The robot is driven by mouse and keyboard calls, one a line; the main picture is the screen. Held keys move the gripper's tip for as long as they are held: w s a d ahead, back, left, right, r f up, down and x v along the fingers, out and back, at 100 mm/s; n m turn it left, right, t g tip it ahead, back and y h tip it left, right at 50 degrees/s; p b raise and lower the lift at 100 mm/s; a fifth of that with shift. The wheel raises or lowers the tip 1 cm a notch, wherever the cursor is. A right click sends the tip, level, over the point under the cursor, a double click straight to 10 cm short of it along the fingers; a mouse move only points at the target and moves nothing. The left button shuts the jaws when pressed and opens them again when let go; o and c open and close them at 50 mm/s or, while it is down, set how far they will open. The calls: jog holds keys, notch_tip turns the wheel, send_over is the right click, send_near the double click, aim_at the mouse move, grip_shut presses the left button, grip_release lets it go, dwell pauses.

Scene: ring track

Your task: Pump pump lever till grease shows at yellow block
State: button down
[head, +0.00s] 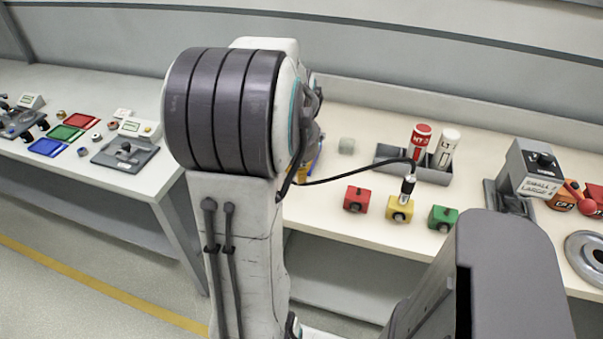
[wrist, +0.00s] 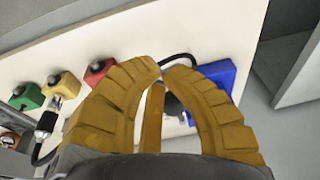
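The yellow block (head: 400,208) stands on the bench between the red block (head: 357,199) and the green block (head: 443,217). A metal coupler (head: 408,187) on a black hose is upright on its top. No grease can be made out at the block. The wrist view shows the yellow block (wrist: 62,86) and the blue pump base (wrist: 217,76). My gripper (wrist: 162,68) has its two ochre fingertips almost together over the pump. An ochre bar (wrist: 153,118), apparently the pump lever, shows between the fingers. I cannot tell whether they touch it. My arm hides most of the pump in the head view.
A grey tray (head: 390,155) holds a red cartridge (head: 420,137) and a white cartridge (head: 446,149) behind the blocks. A grey box (head: 532,165) stands to the right. The side bench at left holds coloured trays and parts (head: 125,152). The floor between benches is clear.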

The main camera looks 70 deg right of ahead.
jog(key=a+r, duration=0.3)
jog(key=r, duration=0.1)
jog(key=shift+s+a+r+b, duration=0.15)
jog(key=shift+a+r+b, duration=0.25)
dwell(0.6)
